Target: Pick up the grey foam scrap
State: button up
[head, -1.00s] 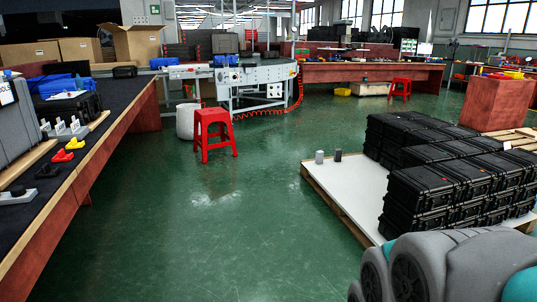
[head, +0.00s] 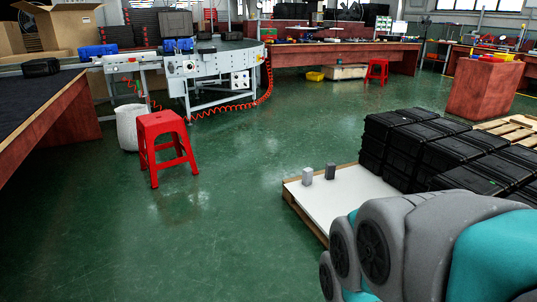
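Two small upright blocks stand on the white-topped pallet (head: 325,206) right of centre: a light grey block (head: 307,176) and a dark grey block (head: 330,171) just to its right, with a gap between them. Either could be the grey foam scrap; their material is too small to tell. My grey and teal arm fills the lower right and covers the near part of the pallet. My gripper is not in view.
Black cases (head: 420,150) are stacked on the pallet's right side. A red stool (head: 163,140) and a whitish bin (head: 130,127) stand at left, before the curved conveyor (head: 225,62). A dark-topped bench (head: 40,108) lines the left. The green floor between is clear.

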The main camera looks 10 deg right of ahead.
aim_at(307, 173)
jog(key=i+j+z, duration=0.15)
jog(key=i+z, duration=0.3)
jog(key=i+u, duration=0.2)
jog(key=u, duration=0.3)
jog(key=i+l+u, duration=0.35)
jog(key=i, duration=0.25)
jog(key=i+l+u, duration=0.35)
jog(key=i, duration=0.25)
jog(key=i+l, duration=0.45)
jog(key=l, duration=0.1)
